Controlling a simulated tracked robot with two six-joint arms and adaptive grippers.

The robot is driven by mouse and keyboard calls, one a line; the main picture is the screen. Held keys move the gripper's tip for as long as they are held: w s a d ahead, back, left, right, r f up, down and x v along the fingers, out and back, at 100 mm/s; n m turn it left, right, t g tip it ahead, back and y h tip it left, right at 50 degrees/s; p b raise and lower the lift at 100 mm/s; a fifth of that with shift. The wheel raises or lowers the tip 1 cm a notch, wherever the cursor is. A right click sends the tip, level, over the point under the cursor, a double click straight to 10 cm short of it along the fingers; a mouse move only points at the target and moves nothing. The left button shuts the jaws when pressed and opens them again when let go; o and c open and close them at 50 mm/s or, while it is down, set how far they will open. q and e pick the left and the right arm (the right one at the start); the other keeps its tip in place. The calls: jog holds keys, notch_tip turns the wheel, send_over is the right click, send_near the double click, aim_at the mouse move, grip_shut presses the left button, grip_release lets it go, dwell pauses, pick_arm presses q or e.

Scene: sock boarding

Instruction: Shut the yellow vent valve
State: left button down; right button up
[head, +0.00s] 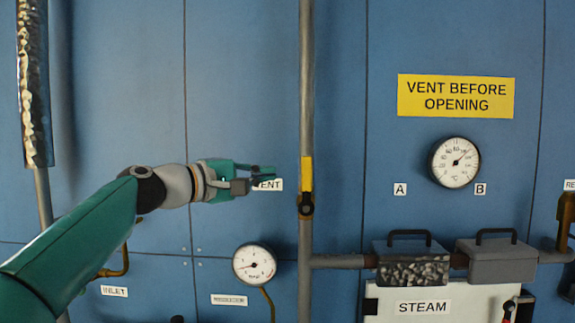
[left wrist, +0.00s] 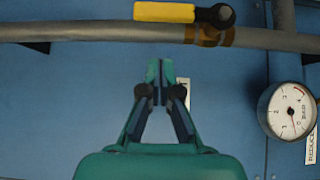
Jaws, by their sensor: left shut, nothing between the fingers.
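The yellow vent valve handle (head: 307,174) is on the grey vertical pipe in the head view, lying along the pipe above its dark pivot (head: 306,205). In the left wrist view the yellow handle (left wrist: 164,12) lies along the pipe at the top, with the black pivot (left wrist: 221,16) at its right end and a brass body (left wrist: 209,37) below. My left gripper (head: 274,172) is shut and empty, to the left of the handle and apart from it, in front of the VENT label. In the left wrist view its fingertips (left wrist: 160,70) point toward the pipe. My right gripper is not in view.
A pressure gauge (head: 254,264) sits below left of the pipe, and a thermometer dial (head: 454,162) at right under the yellow warning sign (head: 456,96).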

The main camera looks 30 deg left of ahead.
aim_at(307, 186)
pick_arm(q)
jog(key=w+d+p, duration=0.1)
jog(key=w+d, duration=0.2)
jog(key=shift+d, duration=0.3)
jog(key=shift+a, duration=0.1)
